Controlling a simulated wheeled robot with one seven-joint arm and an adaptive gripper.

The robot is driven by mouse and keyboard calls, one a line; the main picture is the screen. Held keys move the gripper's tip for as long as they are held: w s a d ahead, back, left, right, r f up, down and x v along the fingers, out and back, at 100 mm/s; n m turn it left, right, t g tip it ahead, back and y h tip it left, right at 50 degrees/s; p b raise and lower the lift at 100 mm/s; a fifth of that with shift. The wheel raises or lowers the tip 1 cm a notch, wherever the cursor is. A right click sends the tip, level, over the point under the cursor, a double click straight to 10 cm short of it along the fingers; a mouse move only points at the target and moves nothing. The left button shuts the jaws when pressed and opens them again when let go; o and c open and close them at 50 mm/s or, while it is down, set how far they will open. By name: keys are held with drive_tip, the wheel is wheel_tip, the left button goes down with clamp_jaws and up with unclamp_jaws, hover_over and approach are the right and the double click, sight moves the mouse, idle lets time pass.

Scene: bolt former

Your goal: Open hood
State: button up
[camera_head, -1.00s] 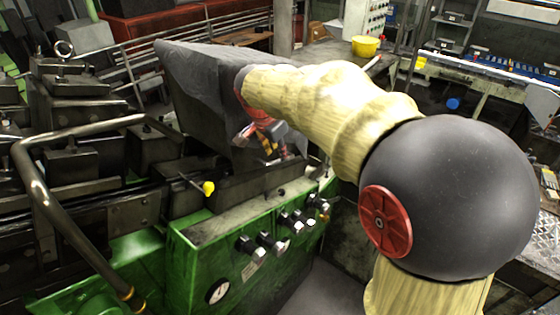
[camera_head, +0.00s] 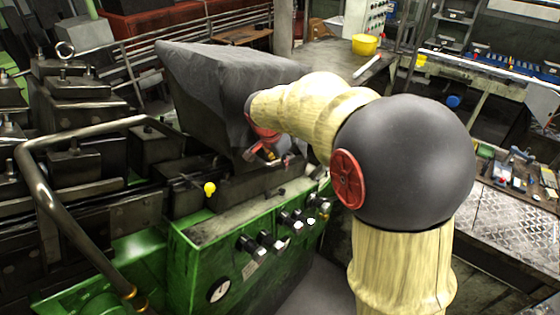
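The hood looks to be the large dark grey angular cover (camera_head: 205,85) on top of the green machine, left of my arm. Its lower edge sits above the dark machine bed, behind the front panel. My gripper (camera_head: 268,156) is at the hood's lower right side, close to or touching it; I cannot tell which. Only small red, orange and dark parts of the gripper show. My yellowish sleeved arm and its dark round joint hide part of it. Its fingertips are too small and covered to show whether they are open or shut.
The green machine front (camera_head: 225,250) carries several knobs and a gauge (camera_head: 219,290). A bent metal rail (camera_head: 50,205) stands at left. A yellow-tipped lever (camera_head: 209,189) sticks up before the hood. Benches with a yellow bucket (camera_head: 365,45) and tools (camera_head: 515,165) stand behind and right.

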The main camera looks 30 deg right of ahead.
clamp_jaws()
idle(0.6)
